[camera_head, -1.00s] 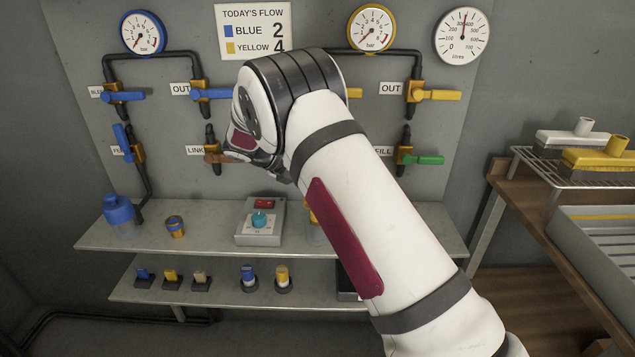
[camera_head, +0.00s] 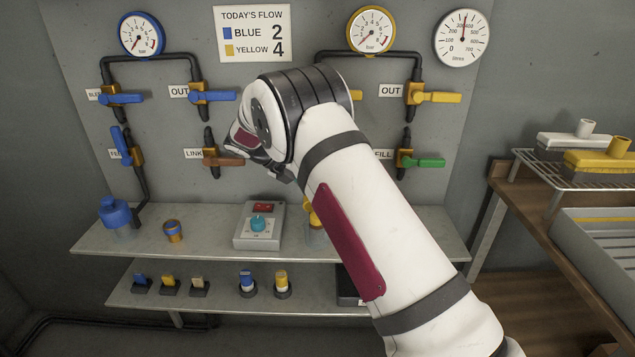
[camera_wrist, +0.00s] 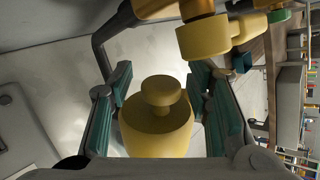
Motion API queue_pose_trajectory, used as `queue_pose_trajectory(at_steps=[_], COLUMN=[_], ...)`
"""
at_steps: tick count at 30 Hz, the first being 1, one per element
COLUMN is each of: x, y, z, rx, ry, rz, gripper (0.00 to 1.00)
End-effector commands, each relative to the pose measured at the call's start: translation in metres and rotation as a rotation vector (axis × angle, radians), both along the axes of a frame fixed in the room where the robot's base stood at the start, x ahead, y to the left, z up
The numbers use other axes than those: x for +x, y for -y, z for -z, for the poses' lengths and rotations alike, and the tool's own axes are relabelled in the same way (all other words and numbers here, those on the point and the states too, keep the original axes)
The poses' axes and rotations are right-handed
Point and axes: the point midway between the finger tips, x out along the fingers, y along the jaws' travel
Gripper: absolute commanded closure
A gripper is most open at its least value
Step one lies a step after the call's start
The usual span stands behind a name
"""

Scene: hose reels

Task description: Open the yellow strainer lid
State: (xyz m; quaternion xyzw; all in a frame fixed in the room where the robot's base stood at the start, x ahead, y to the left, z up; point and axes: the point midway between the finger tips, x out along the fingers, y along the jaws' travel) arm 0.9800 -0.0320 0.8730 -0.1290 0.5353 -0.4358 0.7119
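The yellow strainer lid (camera_wrist: 160,128) is a round yellow cap with a smaller knob on top, in the middle of the wrist view. In the head view a small part of the yellow strainer (camera_head: 311,214) shows on the upper shelf, the rest hidden by my arm. My gripper (camera_wrist: 161,85) is open, with one teal finger pad on each side of the lid. I see no clear grip on the lid; whether a pad touches it cannot be told. In the head view the fingers are mostly hidden behind my wrist.
On the upper shelf (camera_head: 200,240) stand a control box (camera_head: 259,226), a small blue-and-orange cap (camera_head: 173,231) and a blue strainer (camera_head: 117,214). Pipes and valve levers line the wall behind. A yellow valve part (camera_wrist: 203,37) lies close to the right finger in the wrist view.

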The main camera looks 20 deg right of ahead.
Motion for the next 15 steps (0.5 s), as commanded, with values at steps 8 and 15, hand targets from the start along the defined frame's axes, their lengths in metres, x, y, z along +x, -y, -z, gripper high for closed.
queue_pose_trajectory(at_steps=[8, 15], x=[0.0, -0.001], y=[-0.001, -0.025], z=[-0.002, -0.022], rx=[0.0, 0.001], ry=[0.002, 0.005], rz=[0.001, -0.002], gripper=[0.55, 0.55])
